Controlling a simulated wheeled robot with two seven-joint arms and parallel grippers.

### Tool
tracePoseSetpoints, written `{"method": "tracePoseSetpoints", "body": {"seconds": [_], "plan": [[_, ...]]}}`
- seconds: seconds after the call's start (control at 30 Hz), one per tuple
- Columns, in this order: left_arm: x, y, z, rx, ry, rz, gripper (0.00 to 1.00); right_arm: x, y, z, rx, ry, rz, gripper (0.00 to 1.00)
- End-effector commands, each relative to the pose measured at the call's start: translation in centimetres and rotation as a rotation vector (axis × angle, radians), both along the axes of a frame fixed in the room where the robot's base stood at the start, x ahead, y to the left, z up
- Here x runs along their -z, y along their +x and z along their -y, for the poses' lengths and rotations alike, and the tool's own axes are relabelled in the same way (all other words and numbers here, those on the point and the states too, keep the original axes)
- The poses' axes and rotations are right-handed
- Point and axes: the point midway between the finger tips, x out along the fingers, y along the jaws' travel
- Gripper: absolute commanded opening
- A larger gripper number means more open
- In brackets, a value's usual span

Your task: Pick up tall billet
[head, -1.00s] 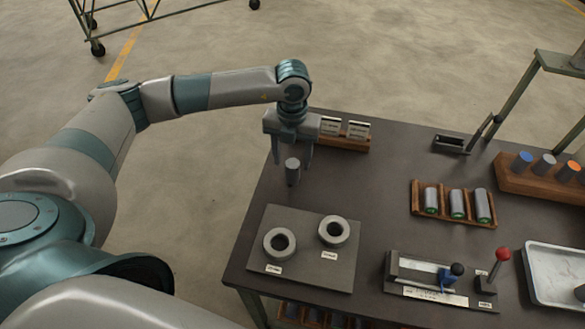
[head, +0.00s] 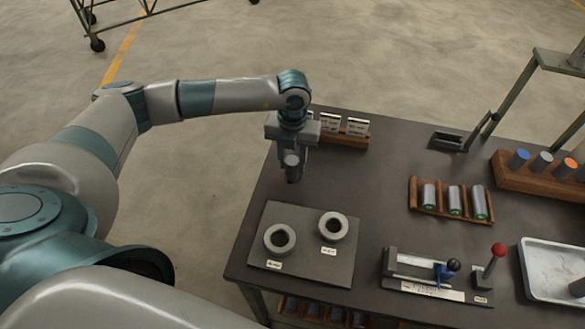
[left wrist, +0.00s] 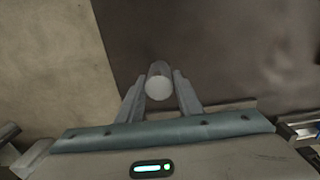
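The tall billet (head: 292,162), a plain grey upright cylinder, is near the left edge of the dark table. My left gripper (head: 293,167) points down over it, with its fingers closed in on the billet's sides. In the left wrist view the billet's pale round top (left wrist: 159,88) lies between the two fingertips (left wrist: 160,84), with hardly any gap on either side. The billet's lower end is partly hard to make out, so I cannot tell whether it touches the table. My right gripper is not in view.
A plate with two grey rings (head: 333,227) lies in front of the gripper. Behind it is a wooden holder with cards (head: 345,135). To the right are a wooden rack of several cylinders (head: 413,200), a lever fixture (head: 425,275) and a white tray (head: 535,262).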

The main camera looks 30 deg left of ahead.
Motion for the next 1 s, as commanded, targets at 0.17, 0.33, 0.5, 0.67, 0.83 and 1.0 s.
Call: {"method": "tracePoseSetpoints", "body": {"seconds": [0.17,0.33,0.5,0.67,0.83,1.0], "plan": [[-0.1,0.1,0.0,-0.001,0.0,0.002,0.0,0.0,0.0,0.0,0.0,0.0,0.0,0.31],[-0.2,0.1,0.0,-0.001,0.0,0.002,0.0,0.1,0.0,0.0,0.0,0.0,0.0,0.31],[-0.8,0.2,0.0,-0.001,-0.002,0.004,0.0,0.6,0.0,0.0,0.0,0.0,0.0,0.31],[-2.2,0.2,0.0,0.001,-0.002,0.006,0.0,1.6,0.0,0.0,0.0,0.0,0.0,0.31],[-4.3,0.4,0.7,0.003,-0.004,0.006,0.0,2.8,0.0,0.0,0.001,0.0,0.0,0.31],[-5.9,1.3,3.4,0.004,-0.003,0.007,0.0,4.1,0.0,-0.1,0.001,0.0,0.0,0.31]]}}
